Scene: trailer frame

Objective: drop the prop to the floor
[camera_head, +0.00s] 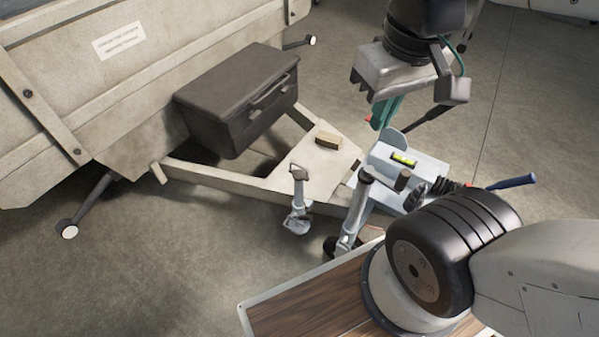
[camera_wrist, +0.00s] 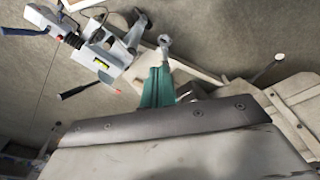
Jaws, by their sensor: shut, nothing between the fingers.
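In the head view, a grey upright post (camera_head: 298,205) with a foot at its lower end stands beside the pale drawbar frame. A second, taller grey post (camera_head: 352,212) with a side handle stands next to the hitch. I cannot tell for sure which of them is the prop. My gripper (camera_head: 379,119) has teal fingers, is shut and empty, and hangs above the hitch, apart from both posts. In the wrist view my gripper (camera_wrist: 160,72) points toward a grey post with a round top (camera_wrist: 165,42). The fingers hide part of what lies behind them.
A dark box (camera_head: 215,110) sits on the drawbar frame (camera_head: 225,182), near a small wooden block (camera_head: 327,141). The grey hitch (camera_head: 375,158) carries a green level (camera_head: 403,158). A blue-handled lever (camera_head: 515,182) sticks out right. A leg with a round foot (camera_head: 69,231) stands left.

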